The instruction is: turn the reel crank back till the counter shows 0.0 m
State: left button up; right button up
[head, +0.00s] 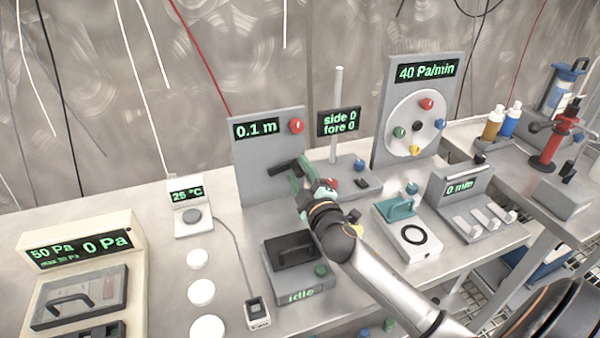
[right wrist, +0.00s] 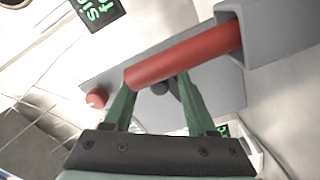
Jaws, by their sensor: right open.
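The reel's upright grey panel (head: 268,165) stands at the middle of the bench, and its counter (head: 257,128) reads 0.1 m. A red knob (head: 296,125) shows at the panel's upper right. In the right wrist view a red cylinder (right wrist: 185,60), apparently the crank handle, juts from a grey part. My right gripper (head: 300,177) is in front of the panel, below the red knob. In the wrist view its green fingers (right wrist: 157,95) are apart, with their tips at the cylinder's lower edge. I cannot tell whether they touch it. My left gripper is out of view.
A dial panel (head: 383,155) stands behind. A grey box marked idle (head: 300,292) sits in front. White discs (head: 201,293) lie left.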

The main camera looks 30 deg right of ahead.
jog(key=shift+w, duration=0.1)
grip_shut()
dwell(0.4)
